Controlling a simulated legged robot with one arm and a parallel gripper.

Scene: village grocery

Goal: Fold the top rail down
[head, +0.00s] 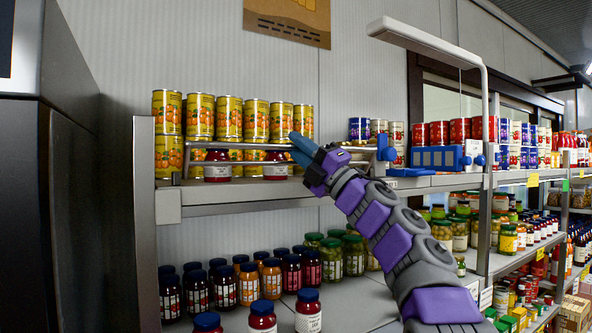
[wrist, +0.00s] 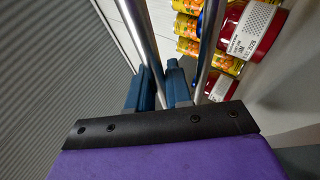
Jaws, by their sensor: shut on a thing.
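The top rail (head: 240,146) is a thin metal bar across the front of the upper shelf, in front of the cans. It stands raised above a second, lower bar (head: 235,162). My gripper (head: 298,145), with blue fingers, reaches it from the right and is shut on it. In the wrist view the rail (wrist: 138,30) runs down between the two fingers (wrist: 163,88). The other bar (wrist: 208,45) passes outside the right finger. A blue bracket (head: 386,149) sits at the rail's right end. My fingers hide part of the rail.
The shelf's front edge (head: 240,193) lies just below. Jars (head: 262,317) fill part of the lower shelf. A blue device (head: 440,157) and a lamp post (head: 485,130) stand to the right.

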